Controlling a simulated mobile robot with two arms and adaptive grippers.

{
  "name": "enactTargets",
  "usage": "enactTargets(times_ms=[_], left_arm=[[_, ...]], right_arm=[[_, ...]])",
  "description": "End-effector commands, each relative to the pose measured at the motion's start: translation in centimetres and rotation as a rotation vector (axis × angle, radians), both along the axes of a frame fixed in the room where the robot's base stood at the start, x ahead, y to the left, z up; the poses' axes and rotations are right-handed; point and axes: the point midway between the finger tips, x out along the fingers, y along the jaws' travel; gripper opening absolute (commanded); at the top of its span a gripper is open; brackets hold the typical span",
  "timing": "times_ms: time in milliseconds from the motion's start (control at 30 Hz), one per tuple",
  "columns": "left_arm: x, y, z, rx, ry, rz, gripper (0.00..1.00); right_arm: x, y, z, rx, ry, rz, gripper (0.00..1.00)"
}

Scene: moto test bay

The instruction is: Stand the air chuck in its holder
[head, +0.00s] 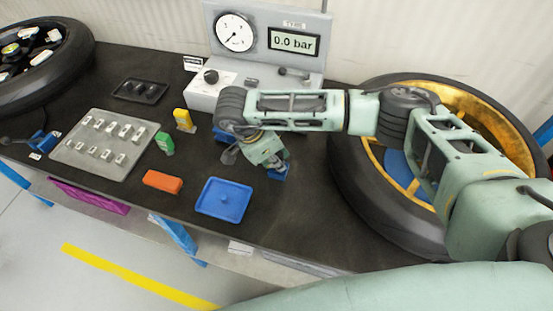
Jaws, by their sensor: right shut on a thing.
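My right gripper (279,166) reaches in from the right and points down, low over the bench, to the right of the blue tray. It is shut on a small blue piece (278,174), apparently part of the air chuck; the fingers hide most of it. A grey part (229,156) sticks out left of my wrist; I cannot tell whether it belongs to the held thing. Another blue piece (219,134) shows partly behind my wrist joint. It may be the holder, but my arm covers most of it. My left gripper is not in view.
A gauge stand (268,62) is at the back. A blue tray (223,199), orange block (163,181), green piece (164,143), yellow piece (184,120) and grey socket board (89,146) lie left. A gold-rimmed wheel (349,190) fills the right. Dark bench right of the tray is clear.

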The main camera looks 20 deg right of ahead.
Motion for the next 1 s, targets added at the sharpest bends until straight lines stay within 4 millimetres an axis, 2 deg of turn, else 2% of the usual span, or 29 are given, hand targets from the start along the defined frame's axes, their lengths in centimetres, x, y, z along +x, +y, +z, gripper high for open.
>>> enactTargets(times_ms=[1000], left_arm=[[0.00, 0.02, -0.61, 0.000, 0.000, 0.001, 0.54]], right_arm=[[-0.07, -0.01, -0.23, 0.000, 0.002, 0.000, 0.00]])
